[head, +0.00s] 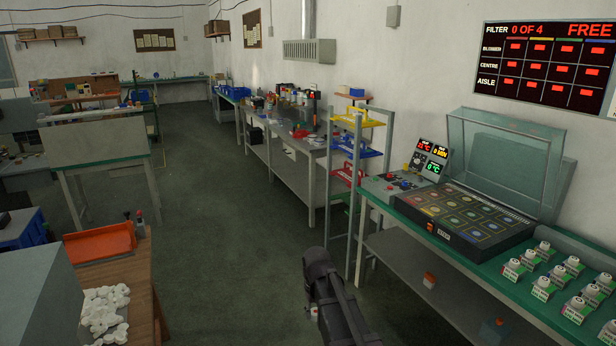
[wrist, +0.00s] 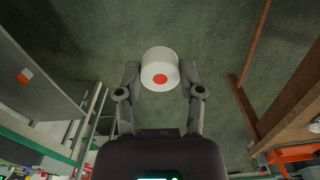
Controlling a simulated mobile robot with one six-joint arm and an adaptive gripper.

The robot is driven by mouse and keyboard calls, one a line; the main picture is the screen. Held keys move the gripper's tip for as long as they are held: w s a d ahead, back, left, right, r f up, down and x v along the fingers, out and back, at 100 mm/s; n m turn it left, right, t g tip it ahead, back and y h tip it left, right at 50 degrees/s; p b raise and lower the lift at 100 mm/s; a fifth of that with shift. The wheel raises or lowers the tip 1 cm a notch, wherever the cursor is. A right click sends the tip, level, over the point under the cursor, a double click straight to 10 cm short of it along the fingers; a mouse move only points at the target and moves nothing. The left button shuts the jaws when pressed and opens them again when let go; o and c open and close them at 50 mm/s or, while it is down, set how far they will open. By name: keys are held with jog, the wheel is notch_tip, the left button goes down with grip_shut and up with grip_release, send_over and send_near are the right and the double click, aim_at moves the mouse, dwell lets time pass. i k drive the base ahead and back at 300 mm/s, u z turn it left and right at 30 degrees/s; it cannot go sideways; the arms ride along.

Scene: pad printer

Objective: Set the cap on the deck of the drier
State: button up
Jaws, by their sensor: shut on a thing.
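The cap (wrist: 160,55) is a white round piece with a red dot on its face. It sits between the two fingers of my gripper (wrist: 160,72), which is shut on it, above the green floor in the wrist view. In the head view my dark arm hides most of the gripper at the lower middle. The drier (head: 462,216) appears to be the black unit on the green-topped bench at right. Its clear lid (head: 505,160) stands open.
Several white-topped jars with green labels (head: 543,288) stand right of the drier. A control box with lit displays (head: 432,157) and a rack with coloured trays (head: 352,150) are left of it. A wall board (head: 548,67) reads FILTER 0 OF 4, FREE. The aisle floor (head: 225,220) is clear.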

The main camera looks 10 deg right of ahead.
aim_at(477, 232)
jog(key=u, duration=0.05)
jog(key=i, duration=2.45)
jog(key=z, duration=1.95)
